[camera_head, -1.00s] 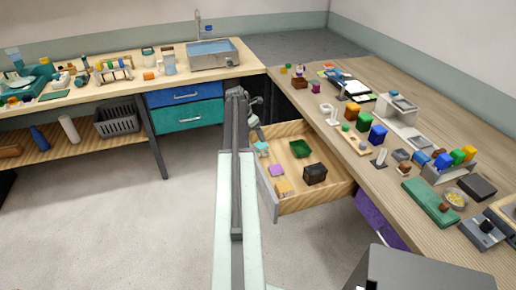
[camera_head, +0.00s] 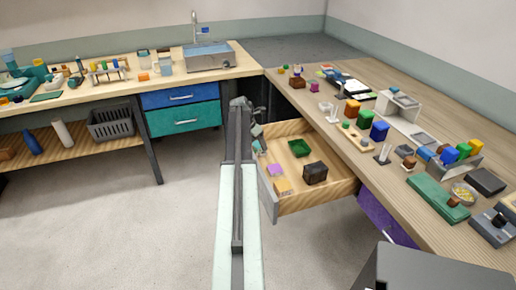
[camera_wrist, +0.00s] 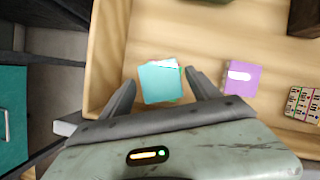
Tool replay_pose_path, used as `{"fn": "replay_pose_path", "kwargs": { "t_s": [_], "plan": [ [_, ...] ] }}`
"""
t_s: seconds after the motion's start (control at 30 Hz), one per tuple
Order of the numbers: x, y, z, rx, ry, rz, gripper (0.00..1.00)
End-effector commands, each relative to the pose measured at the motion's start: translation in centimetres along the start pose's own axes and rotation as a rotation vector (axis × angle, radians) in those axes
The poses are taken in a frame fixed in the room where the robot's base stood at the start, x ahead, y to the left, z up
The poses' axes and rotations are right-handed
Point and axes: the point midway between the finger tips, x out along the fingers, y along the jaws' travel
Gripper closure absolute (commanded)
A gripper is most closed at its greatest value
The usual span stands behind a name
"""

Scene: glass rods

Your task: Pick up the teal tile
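The teal tile (camera_wrist: 160,84) lies in the open wooden drawer, near a corner, with a pink and white edge of something showing behind it in the wrist view. My gripper (camera_wrist: 162,80) is open, with one finger on each side of the tile and a narrow gap to each. I cannot tell how far above the tile the fingertips are. In the head view my gripper (camera_head: 258,143) is at the drawer's left side and largely hides the tile.
In the drawer (camera_head: 300,206) are a purple tile (camera_wrist: 240,77), a patterned tan block (camera_wrist: 302,103), a green tray (camera_head: 299,148) and a dark brown box (camera_head: 315,172). The drawer walls stand close to my gripper. The worktop above the drawer is crowded.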

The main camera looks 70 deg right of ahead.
Motion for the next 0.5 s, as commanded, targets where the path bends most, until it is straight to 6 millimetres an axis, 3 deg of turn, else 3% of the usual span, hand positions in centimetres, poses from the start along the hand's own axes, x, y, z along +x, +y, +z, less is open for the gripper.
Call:
{"fn": "replay_pose_path", "kwargs": {
  "t_s": [0.03,0.2,0.27,0.5],
  "plan": [
    [-0.04,0.02,-0.01,0.000,0.000,0.000,0.47],
    [-0.05,0.04,-0.04,-0.001,0.000,0.000,0.94],
    [-0.06,0.05,-0.04,-0.001,0.000,0.000,1.00],
    [-0.46,0.09,0.08,-0.001,0.000,0.001,1.00]
  ]
}}
